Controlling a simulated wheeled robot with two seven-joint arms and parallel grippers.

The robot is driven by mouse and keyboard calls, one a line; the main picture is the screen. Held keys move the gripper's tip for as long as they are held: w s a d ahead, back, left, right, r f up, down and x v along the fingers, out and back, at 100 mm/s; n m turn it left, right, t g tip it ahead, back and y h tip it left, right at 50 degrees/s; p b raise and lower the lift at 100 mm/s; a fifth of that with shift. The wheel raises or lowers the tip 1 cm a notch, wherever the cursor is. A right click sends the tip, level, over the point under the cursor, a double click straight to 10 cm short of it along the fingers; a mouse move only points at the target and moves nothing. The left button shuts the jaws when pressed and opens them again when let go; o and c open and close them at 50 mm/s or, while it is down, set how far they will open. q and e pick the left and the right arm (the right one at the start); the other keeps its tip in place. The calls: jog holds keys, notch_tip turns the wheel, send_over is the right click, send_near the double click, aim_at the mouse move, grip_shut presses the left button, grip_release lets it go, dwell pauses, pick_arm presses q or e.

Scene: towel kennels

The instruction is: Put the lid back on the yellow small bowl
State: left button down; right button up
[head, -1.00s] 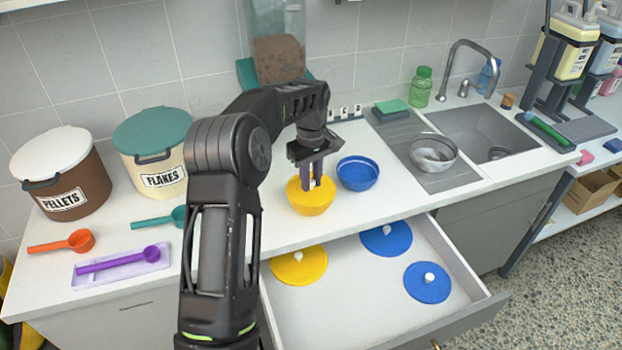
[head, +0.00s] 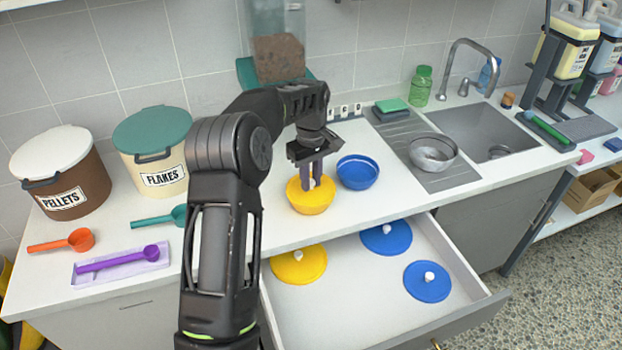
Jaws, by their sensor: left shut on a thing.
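The small yellow bowl (head: 310,206) stands on the counter, left of a blue bowl. My left gripper (head: 314,180) is directly above it, pointing down, with its fingers shut on the white knob of a yellow lid (head: 298,186). The lid is at the bowl's rim and covers its top; the fingers hide part of it, and I cannot tell whether it is fully seated. Another yellow lid (head: 299,266) with a white knob lies in the open drawer. My right gripper is not in view.
The open drawer (head: 370,300) also holds two blue lids (head: 386,238) (head: 427,282). The open blue bowl (head: 358,173) stands close to the right of the yellow one. Scoops, a pellets tub (head: 62,172) and a flakes tub (head: 153,150) are at left, the sink (head: 480,132) at right.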

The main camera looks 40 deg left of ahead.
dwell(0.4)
pick_arm(q)
jog(key=c, duration=0.7)
grip_release()
jog(key=shift+r, duration=0.15)
jog(key=shift+r+p, duration=1.85)
jog(key=shift+r, duration=1.55)
grip_shut()
